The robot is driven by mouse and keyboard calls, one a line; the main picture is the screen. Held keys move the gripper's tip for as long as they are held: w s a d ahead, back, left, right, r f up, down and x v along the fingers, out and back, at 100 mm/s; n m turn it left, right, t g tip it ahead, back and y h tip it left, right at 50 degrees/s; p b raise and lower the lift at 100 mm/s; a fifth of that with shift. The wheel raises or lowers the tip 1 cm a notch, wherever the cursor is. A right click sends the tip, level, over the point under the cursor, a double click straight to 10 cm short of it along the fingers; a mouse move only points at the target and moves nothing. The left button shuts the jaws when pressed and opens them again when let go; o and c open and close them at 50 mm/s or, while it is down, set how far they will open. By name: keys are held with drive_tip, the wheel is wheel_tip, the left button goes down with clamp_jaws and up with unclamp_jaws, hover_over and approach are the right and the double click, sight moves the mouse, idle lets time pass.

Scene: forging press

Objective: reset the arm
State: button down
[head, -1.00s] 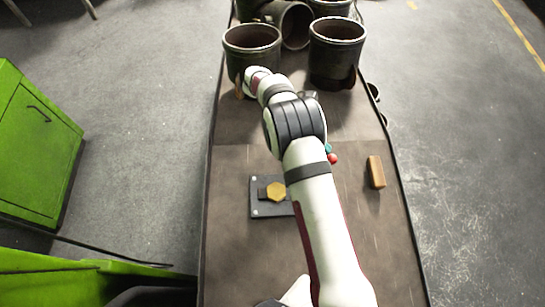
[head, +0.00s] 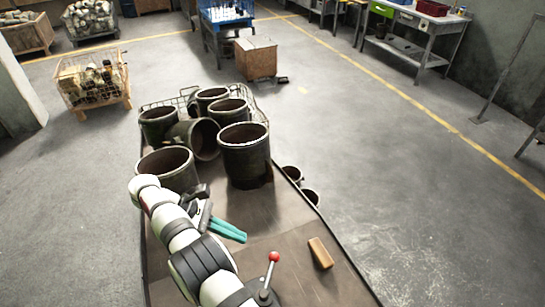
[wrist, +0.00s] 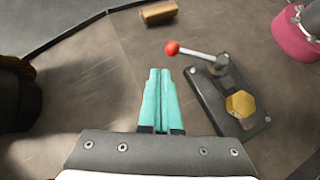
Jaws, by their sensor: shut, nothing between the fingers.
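My gripper (head: 229,230) has teal fingers and is held over the table (head: 290,245), in front of the dark metal cylinders. In the wrist view the two teal fingers of my gripper (wrist: 159,100) lie side by side, shut, with nothing between them. My white and black arm reaches in from the bottom of the head view. The gripper touches no object that I can see.
A red-knobbed lever (head: 273,258) stands near my arm; its plate with a yellow hexagon (wrist: 240,103) shows in the wrist view. A tan block (head: 320,253) lies to the right. Several dark cylinders, one being a large cylinder (head: 245,155), crowd the table's far end.

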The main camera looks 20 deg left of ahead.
drive_tip(key=w+d+r+m+g+y, duration=0.1)
drive_tip(key=d+r+m+g+y, duration=0.35)
drive_tip(key=d+r+m, duration=0.85)
drive_tip(key=s+d+m+t+y, duration=0.1)
drive_tip(key=s+d+m+y, duration=0.6)
drive_tip(key=s+d+m, duration=0.7)
drive_tip(key=s+d, duration=0.2)
drive_tip(key=s, duration=0.3)
drive_tip(key=shift+s+d+r, duration=0.2)
drive_tip(key=shift+s+r, duration=0.05)
drive_tip(key=shift+r, duration=0.05)
